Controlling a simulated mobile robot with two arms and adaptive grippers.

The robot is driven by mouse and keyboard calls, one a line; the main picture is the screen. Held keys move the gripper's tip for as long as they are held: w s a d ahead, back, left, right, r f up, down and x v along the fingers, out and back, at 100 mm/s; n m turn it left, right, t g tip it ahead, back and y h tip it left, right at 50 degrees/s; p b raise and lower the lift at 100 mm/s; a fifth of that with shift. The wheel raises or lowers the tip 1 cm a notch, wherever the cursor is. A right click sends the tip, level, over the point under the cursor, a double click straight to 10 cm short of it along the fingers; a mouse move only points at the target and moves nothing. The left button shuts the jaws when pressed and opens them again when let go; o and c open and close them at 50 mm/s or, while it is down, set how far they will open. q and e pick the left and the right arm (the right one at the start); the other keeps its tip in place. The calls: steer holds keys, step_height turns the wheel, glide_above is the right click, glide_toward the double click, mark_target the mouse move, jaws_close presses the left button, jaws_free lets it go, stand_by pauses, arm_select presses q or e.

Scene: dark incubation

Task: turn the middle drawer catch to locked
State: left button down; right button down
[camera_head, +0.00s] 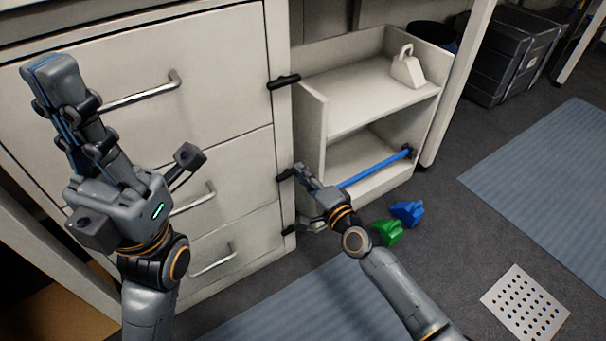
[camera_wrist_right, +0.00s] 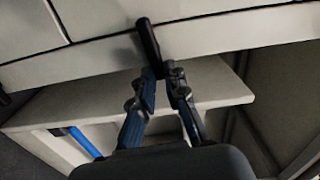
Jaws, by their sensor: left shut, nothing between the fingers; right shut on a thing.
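The white drawer unit has a middle drawer (camera_head: 235,160) with a metal handle. The black middle catch (camera_head: 284,177) sits at this drawer's right edge. My right gripper (camera_head: 301,175) is shut on the catch's outer end, and the fingers partly hide it in the head view. In the right wrist view, the dark catch (camera_wrist_right: 148,42) sticks out from the drawer edge, its end between the closed fingertips (camera_wrist_right: 160,74). My left gripper (camera_head: 52,75) is shut and empty, pointing up before the top drawer.
The top catch (camera_head: 284,82) lies nearly level across the frame edge; a bottom catch (camera_head: 289,230) is lower. An open shelf (camera_head: 370,105) with a blue bar (camera_head: 375,167) stands right of the drawers. Green (camera_head: 387,233) and blue (camera_head: 407,212) pieces lie on the floor near my right arm.

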steer(key=shift+f+m, duration=0.15)
steer(key=shift+m, duration=0.35)
steer(key=c, duration=1.4)
jaws_free()
steer(key=shift+o, duration=0.2)
steer(key=v, duration=1.2)
